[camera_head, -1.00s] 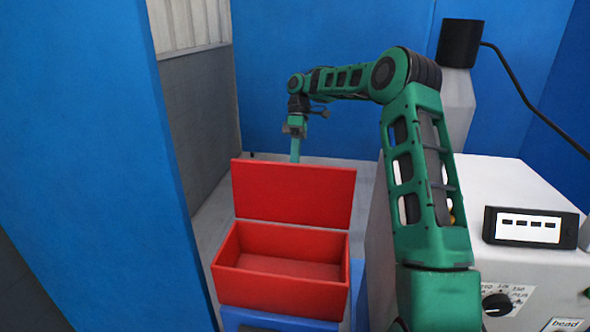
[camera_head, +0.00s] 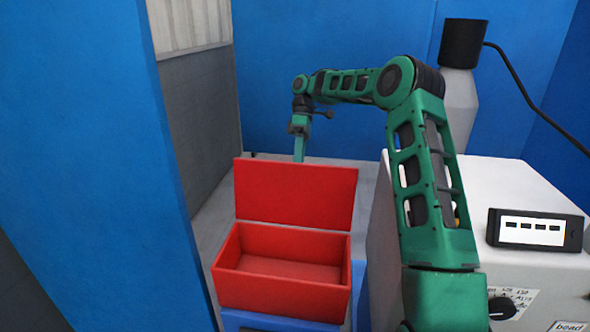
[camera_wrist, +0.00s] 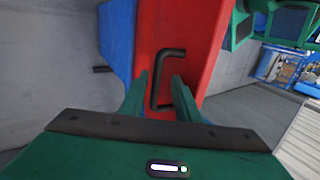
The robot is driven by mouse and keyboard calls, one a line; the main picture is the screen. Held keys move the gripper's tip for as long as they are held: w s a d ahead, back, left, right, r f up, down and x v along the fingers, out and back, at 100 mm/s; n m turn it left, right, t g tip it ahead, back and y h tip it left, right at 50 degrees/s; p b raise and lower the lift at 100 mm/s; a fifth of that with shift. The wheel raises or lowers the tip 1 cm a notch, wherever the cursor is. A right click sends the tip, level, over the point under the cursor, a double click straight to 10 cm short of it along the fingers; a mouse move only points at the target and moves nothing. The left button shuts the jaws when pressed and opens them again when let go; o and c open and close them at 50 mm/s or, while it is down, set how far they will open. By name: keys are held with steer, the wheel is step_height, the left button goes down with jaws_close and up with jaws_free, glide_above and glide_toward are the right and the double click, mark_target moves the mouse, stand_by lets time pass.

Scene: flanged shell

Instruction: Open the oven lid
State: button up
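A red box (camera_head: 285,307) stands open, its inside empty as far as I can see. Its red lid (camera_head: 296,194) is raised upright at the back edge, and the lid's outer face also shows in the wrist view (camera_wrist: 203,35). A dark bent handle (camera_wrist: 158,80) is on that face. My gripper (camera_head: 299,158) is behind the lid, its lower end partly hidden by the lid's top edge. In the wrist view my green fingers (camera_wrist: 160,82) are apart, one on each side of the handle; contact with it cannot be told.
The box stands on a blue support (camera_head: 358,290). A white machine (camera_head: 510,190) with a display and knob stands to the right. A tall blue panel (camera_head: 90,160) is close on the left, and a blue wall (camera_head: 330,60) is behind.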

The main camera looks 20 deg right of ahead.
steer(key=shift+r, duration=0.1)
steer(key=v, duration=0.7)
steer(key=shift+w, duration=0.2)
steer(key=shift+d, duration=0.1)
